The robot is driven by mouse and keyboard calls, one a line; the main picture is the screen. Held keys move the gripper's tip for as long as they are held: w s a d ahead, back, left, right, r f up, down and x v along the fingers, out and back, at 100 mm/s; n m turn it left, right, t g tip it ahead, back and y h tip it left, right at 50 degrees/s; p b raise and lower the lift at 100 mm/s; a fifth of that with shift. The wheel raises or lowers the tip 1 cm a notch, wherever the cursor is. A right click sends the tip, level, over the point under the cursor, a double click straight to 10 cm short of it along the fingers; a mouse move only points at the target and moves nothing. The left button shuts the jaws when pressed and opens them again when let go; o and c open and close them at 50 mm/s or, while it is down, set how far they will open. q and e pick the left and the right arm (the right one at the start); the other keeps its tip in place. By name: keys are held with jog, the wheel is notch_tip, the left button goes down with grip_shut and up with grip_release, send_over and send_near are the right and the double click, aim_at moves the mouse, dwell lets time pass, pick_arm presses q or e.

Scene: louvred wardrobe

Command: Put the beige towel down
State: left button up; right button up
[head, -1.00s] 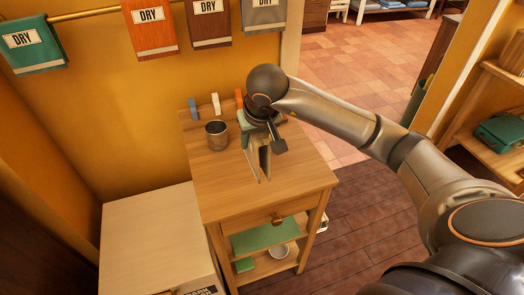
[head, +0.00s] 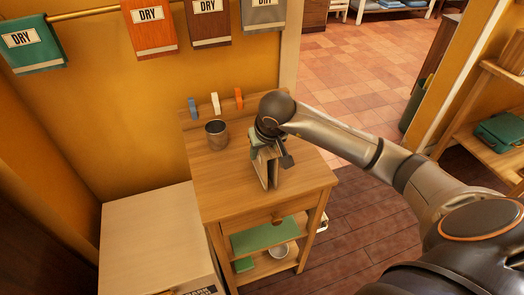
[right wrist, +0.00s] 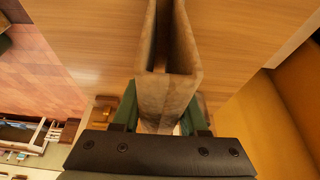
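The beige towel (head: 266,172) is folded over and hangs below my right gripper (head: 262,147), above the wooden side table (head: 225,178). In the right wrist view the towel (right wrist: 168,92) sits between the green fingers of the right gripper (right wrist: 163,118), which press on it from both sides. Its folded layers open away from the gripper as a narrow V. I cannot tell whether its lower edge touches the tabletop. My left gripper is not in view.
A metal cup (head: 217,135) stands at the table's back left. Blue, white and orange pegs (head: 215,103) line its back edge. A pale box (head: 155,235) stands to the left. Several "DRY" towels (head: 150,28) hang on a rail above. The tabletop's front left is clear.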

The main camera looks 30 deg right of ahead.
aim_at(268, 150)
jog(key=o, duration=0.4)
jog(key=shift+o, duration=0.2)
jog(key=shift+r+p, duration=0.2)
jog(key=shift+p, duration=0.1)
jog(key=v, duration=1.1)
jog(key=shift+s+r, duration=0.2)
jog(key=shift+r, duration=0.2)
